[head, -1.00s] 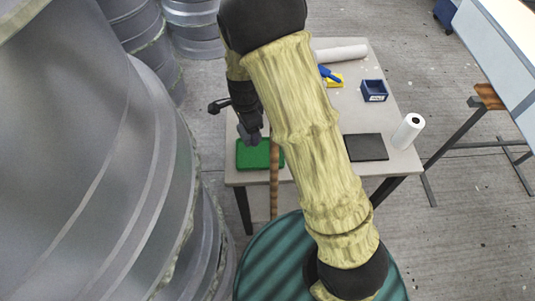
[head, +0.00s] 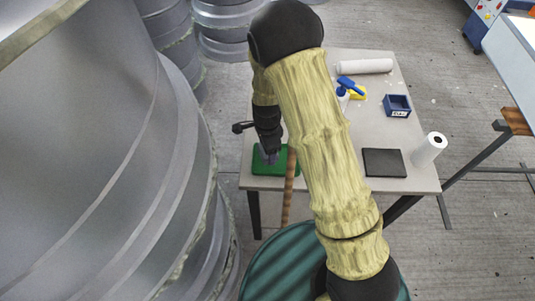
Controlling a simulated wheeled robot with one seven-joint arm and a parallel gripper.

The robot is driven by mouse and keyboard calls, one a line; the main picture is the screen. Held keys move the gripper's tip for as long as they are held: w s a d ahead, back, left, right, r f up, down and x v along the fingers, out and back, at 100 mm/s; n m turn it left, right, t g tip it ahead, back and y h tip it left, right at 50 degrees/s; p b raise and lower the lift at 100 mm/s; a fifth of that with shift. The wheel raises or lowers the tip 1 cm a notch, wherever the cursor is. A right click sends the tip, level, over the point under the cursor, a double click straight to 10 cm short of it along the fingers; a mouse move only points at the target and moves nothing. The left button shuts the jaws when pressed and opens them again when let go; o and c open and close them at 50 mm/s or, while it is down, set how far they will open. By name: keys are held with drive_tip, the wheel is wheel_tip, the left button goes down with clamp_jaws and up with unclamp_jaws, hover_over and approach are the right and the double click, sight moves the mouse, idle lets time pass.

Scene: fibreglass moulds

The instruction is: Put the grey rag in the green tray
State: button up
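The green tray (head: 289,168) lies at the near left corner of the table, partly hidden by my arm and a brown wooden pole. My gripper (head: 269,150) points down over the tray's left part. The grey rag (head: 268,158) is a small grey-purple shape right under my gripper, against the green of the tray. It appears to be at or just above the tray floor; I cannot tell whether it touches. The fingers are too small and dark to show whether they still grip the rag.
On the table (head: 410,174) are a dark flat pad (head: 384,163), a white roll (head: 430,149), a blue bin (head: 397,106), a blue-topped spray bottle (head: 345,88), a yellow item (head: 358,93) and a long white roll (head: 363,66). Large grey moulds (head: 100,170) fill the left.

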drive_tip(key=shift+f, duration=1.85)
drive_tip(key=shift+f, duration=0.1)
drive_tip(key=o, duration=0.8)
drive_tip(key=shift+c, duration=0.2)
wheel_tip(320, 180, up, 12)
drive_tip(key=shift+r, duration=0.1)
